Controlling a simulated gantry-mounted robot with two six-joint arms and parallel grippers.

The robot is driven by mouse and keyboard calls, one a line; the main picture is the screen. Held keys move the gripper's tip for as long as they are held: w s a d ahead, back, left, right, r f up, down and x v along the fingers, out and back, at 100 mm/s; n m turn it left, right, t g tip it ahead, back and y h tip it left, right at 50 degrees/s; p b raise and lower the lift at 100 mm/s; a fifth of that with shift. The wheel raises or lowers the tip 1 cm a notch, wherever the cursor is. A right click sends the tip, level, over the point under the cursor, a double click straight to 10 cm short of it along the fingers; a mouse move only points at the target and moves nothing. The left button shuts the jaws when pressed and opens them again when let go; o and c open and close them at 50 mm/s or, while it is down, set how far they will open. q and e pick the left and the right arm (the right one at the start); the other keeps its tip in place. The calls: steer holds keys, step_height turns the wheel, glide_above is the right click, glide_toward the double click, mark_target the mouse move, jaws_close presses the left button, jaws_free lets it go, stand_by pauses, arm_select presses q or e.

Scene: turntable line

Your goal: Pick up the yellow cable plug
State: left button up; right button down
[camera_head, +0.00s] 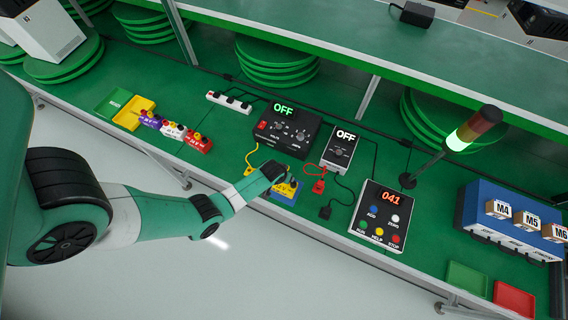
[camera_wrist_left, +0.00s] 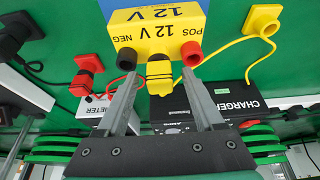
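My left gripper (camera_head: 284,178) is over the yellow and blue 12 V box (camera_head: 285,194). In the wrist view my left gripper (camera_wrist_left: 160,75) is open, its fingertips near the black terminal (camera_wrist_left: 125,58) and the red terminal (camera_wrist_left: 191,53). A yellow piece (camera_wrist_left: 159,73) shows between the fingers; I cannot tell if they touch it. My right gripper is not in view.
The charger (camera_head: 288,128) and meter (camera_head: 341,152) stand behind the box. A red plug (camera_head: 318,186) and black plug (camera_head: 325,212) lie right of it. A button panel (camera_head: 381,216) and signal lamp (camera_head: 470,130) are farther right. Small batteries (camera_head: 173,131) stand at left.

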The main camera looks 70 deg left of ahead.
arm_select(q)
jaws_close()
steer(key=shift+r+p, duration=0.6)
steer(key=shift+r, duration=0.05)
step_height(320, 180, up, 3)
steer(key=p, duration=0.3)
steer(key=s+d+r+p, duration=0.5)
steer(key=s+r+p, duration=0.3)
steer(key=s, duration=0.5)
steer(key=shift+d+r+p, duration=0.2)
steer(key=shift+r+p, duration=0.15)
steer(key=shift+p, duration=0.3)
